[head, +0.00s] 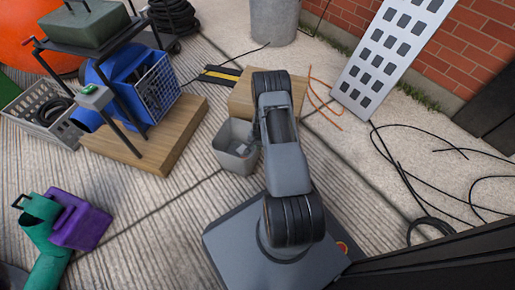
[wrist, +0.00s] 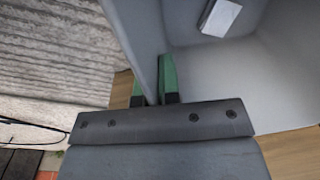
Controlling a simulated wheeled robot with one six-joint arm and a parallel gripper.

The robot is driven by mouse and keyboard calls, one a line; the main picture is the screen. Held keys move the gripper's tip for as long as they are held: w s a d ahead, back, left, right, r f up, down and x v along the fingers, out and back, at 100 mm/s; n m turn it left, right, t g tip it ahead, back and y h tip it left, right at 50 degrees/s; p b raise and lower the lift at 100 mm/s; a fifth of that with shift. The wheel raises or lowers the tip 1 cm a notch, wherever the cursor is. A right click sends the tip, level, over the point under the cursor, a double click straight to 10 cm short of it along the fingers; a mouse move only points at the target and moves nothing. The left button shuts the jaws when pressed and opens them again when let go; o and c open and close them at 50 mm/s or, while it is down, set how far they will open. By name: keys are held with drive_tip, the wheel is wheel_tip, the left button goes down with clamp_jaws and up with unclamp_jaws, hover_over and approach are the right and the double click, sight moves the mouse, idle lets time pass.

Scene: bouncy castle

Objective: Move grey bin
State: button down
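The grey bin (head: 236,163) is an open-topped, tapered tub in the middle of the head view, just left of my arm. In the wrist view its wall (wrist: 148,40) runs between my two green-padded fingers, and its inside (wrist: 275,70) fills the right. My gripper (wrist: 153,88) is shut on this wall, one finger inside the bin and one outside. In the head view my gripper (head: 256,141) is at the bin's right rim, partly hidden by my arm. A small pale item (wrist: 220,17) lies inside the bin. I cannot tell whether the bin touches the ground.
A wooden platform (head: 240,98) is just behind the bin. Another wooden base (head: 150,155) carries a blue blower (head: 115,80) at left. Black cables (head: 400,175) lie at right. Ribbed ground left of the bin is clear.

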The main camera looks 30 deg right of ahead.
drive_tip(key=shift+w+d, duration=0.4)
drive_tip(key=shift+d, duration=0.25)
drive_tip(key=c, duration=1.2)
unclamp_jaws()
drive_tip(key=shift+c, duration=0.2)
drive_tip(key=shift+r, duration=0.1)
wheel_tip(320, 180, up, 14)
drive_tip(key=p, duration=0.6)
drive_tip(key=shift+s+d+f, duration=0.2)
drive_tip(key=shift+s+d, duration=0.05)
drive_tip(key=shift+s, duration=0.15)
